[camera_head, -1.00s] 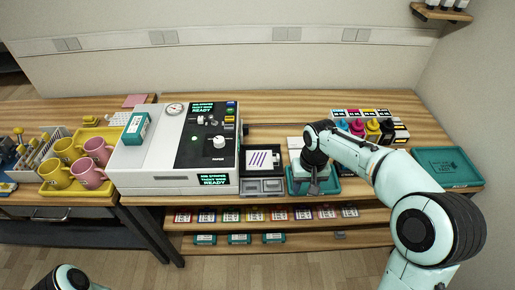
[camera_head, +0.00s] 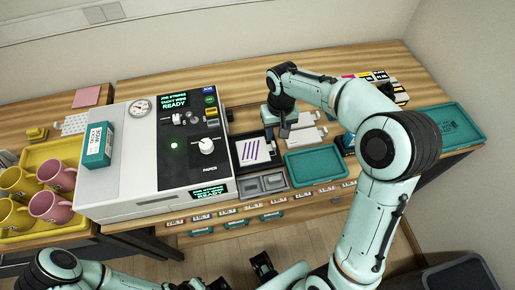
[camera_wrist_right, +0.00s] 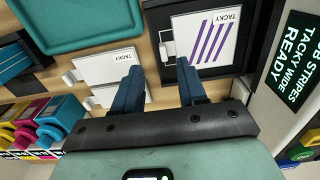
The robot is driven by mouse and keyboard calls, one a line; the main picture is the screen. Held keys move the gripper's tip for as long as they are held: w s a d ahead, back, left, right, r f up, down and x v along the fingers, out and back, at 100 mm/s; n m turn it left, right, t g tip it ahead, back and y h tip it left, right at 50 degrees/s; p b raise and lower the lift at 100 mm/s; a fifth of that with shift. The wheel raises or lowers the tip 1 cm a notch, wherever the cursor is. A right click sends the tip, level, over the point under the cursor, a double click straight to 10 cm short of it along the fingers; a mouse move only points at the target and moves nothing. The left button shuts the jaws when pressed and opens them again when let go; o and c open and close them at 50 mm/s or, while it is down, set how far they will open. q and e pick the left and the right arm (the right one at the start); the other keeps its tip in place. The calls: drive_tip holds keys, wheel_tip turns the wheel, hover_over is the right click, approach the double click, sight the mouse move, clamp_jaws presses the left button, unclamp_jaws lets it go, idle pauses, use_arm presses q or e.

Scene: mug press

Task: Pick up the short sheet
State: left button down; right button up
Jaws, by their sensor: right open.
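A white sheet with purple stripes (camera_head: 253,151) lies in a black tray beside the press; it also shows in the right wrist view (camera_wrist_right: 211,42). Two plain white sheets with small tabs lie beside it: one sheet (camera_wrist_right: 103,68) and another sheet (camera_wrist_right: 120,96) partly behind my finger. I cannot tell from their look which is the short one. My right gripper (camera_wrist_right: 158,75) is open and empty above the gap between the striped sheet and the plain sheets; it also shows in the head view (camera_head: 284,126). My left gripper (camera_head: 264,268) seems to show at the bottom edge, its fingers unclear.
The press (camera_head: 165,150) stands left of the black tray, a teal box (camera_head: 97,146) on top. An empty teal tray (camera_head: 316,162) lies to the right of the grey pads (camera_head: 262,184). Ink bottles (camera_wrist_right: 58,115) stand near the plain sheets. Another teal tray (camera_head: 452,125) is at far right.

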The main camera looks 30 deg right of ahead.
sight(274, 144)
drive_tip(key=f, duration=0.7)
drive_tip(key=shift+w+f, duration=0.2)
drive_tip(key=shift+w, duration=0.15)
clamp_jaws()
